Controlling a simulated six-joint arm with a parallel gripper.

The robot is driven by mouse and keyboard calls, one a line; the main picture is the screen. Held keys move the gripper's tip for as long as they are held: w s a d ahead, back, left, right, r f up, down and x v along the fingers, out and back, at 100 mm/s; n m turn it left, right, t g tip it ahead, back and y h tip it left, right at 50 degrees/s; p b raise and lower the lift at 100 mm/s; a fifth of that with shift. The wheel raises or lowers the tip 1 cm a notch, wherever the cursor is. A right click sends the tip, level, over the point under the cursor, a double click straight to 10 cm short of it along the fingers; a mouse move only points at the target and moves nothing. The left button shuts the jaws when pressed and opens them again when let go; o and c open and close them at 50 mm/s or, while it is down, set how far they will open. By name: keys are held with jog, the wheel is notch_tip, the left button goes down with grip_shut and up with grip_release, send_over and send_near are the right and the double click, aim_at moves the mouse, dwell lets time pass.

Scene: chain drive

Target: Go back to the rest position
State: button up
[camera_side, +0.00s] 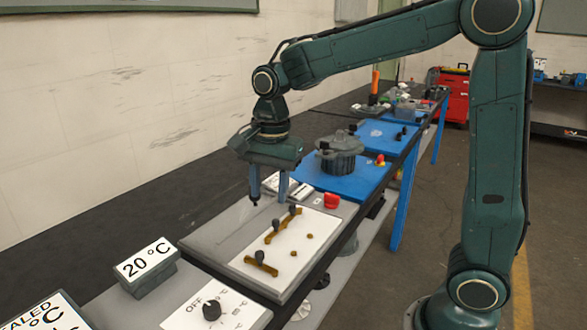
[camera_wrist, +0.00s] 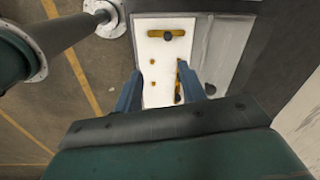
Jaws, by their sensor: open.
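My gripper (camera_side: 268,187) hangs from my green arm above the grey bench panel, with its two blue-grey fingers apart and nothing between them. In the wrist view my gripper (camera_wrist: 163,92) also shows two separated fingers. Below it is a white plate (camera_side: 268,262) with brass bars and dark knobs. One brass bar with a dark knob (camera_side: 261,264) lies at the near end of the plate; it shows at the top in the wrist view (camera_wrist: 178,33). Another brass bar with dark knobs (camera_side: 283,225) lies near the fingers. The fingers appear above the plate, apart from it.
A red button (camera_side: 331,201) sits at the panel's far edge. A dark lidded pot (camera_side: 340,158) stands on a blue table section (camera_side: 352,186). A 20 °C sign block (camera_side: 148,268) and an OFF dial (camera_side: 211,311) are at the near end. Air above the bench is open.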

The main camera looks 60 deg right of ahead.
jog(key=s+d+r+n+t, duration=0.1)
jog(key=s+n+t, duration=0.1)
jog(key=s+n, duration=0.5)
jog(key=s+d+r+n+t, duration=0.1)
jog(key=s+n+t, duration=0.1)
jog(key=s+n, duration=0.6)
jog(key=shift+s+r+n+t, duration=0.3)
jog(key=shift+s+r+t, duration=0.1)
jog(key=shift+s, duration=2.1)
jog(key=shift+w+d, duration=0.1)
jog(key=shift+w, duration=0.05)
